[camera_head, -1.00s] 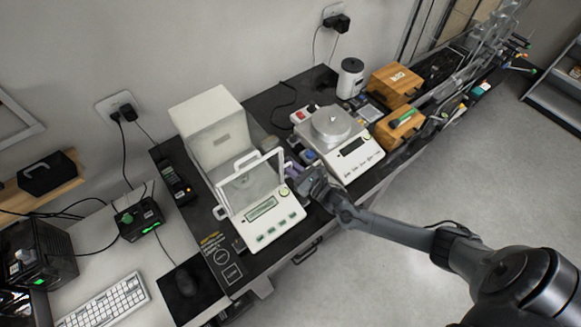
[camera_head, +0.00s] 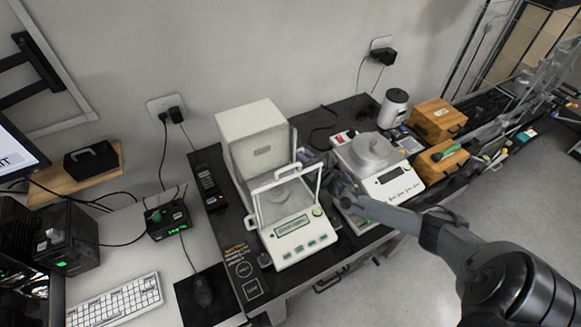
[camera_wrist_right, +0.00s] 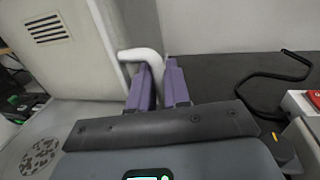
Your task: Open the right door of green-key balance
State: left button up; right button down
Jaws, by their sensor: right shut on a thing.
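The green-key balance (camera_head: 254,130) stands on the black bench, with a tall white rear housing, a glass chamber in front and green keys on its sloping front panel. It also fills the left of the wrist view (camera_wrist_right: 40,75). My right gripper (camera_head: 322,168) is at the balance's right side, beside the rear part of the chamber. In the wrist view its purple fingers (camera_wrist_right: 160,80) are shut on the white door handle (camera_wrist_right: 138,54), close to the rear housing. The door pane is hard to make out. My left gripper is not in view.
A second balance (camera_head: 388,188) with a round pan stands close to the right of my right gripper. A black cable (camera_wrist_right: 275,80) lies on the bench behind. Wooden boxes (camera_head: 434,120) stand farther right. A wall rises behind the bench.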

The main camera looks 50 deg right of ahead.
jog(key=shift+w+d, duration=0.1)
jog(key=shift+w, duration=0.1)
jog(key=c, duration=1.3)
grip_release()
jog(key=shift+c, duration=0.2)
jog(key=shift+s, duration=0.1)
jog(key=s+a+p, duration=0.1)
jog(key=s+a, duration=0.1)
jog(key=s, duration=0.8)
jog(key=shift+s+p, duration=0.25)
jog(key=shift+p, duration=0.05)
